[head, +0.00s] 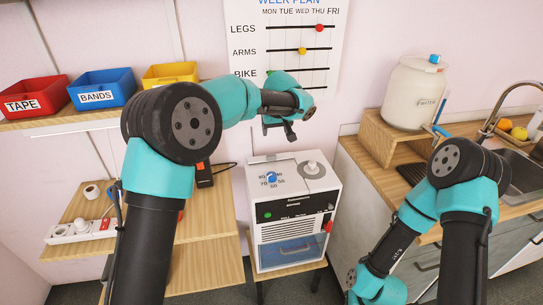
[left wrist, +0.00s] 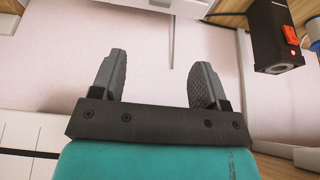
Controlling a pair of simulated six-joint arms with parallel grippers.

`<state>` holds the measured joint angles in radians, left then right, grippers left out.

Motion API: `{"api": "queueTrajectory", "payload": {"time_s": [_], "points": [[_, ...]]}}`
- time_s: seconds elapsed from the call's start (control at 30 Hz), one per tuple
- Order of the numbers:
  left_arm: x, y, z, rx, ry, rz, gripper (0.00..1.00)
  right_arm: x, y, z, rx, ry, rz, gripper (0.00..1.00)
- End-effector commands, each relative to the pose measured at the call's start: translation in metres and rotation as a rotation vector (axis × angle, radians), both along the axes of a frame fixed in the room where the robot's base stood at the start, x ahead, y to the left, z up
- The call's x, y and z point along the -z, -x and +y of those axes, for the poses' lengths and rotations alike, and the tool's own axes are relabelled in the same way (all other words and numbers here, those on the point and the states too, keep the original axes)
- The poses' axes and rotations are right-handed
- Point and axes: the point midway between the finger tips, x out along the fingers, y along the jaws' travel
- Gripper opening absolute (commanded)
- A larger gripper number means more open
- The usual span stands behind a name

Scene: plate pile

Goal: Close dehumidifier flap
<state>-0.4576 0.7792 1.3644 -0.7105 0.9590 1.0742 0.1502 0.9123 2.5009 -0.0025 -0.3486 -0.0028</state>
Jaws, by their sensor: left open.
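The white dehumidifier (head: 312,186) stands on a low wooden stand in the middle of the head view. It has a dial and a round knob on top, a grille on its front and a blue-tinted panel (head: 290,254) low down. I cannot clearly tell which part is the flap or how far it stands open. My left gripper (head: 281,130) is above and behind the dehumidifier's top, near the wall, touching nothing visible. In the left wrist view its two fingers (left wrist: 155,80) are apart with nothing between them. My right gripper is out of view.
A shelf at left holds red (head: 34,94), blue (head: 102,88) and yellow (head: 170,75) bins. Below, a power strip (head: 82,229) and a black device with an orange switch (head: 204,173) sit on a wooden surface. A counter with a water jar (head: 413,95) stands right.

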Motion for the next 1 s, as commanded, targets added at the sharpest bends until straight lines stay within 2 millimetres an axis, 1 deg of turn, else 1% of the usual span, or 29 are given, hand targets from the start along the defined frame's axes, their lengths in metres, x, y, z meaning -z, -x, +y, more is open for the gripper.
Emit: {"api": "queueTrajectory", "payload": {"time_s": [0.17,0.37,1.0], "points": [[0.003,-0.001,0.0,0.0,-0.001,0.0,0.68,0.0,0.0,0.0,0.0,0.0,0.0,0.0],[0.021,-0.008,0.003,-0.001,-0.002,0.001,0.68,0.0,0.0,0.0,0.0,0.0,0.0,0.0],[0.12,-0.047,0.014,0.0,0.0,0.002,0.68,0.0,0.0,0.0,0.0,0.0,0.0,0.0]]}}
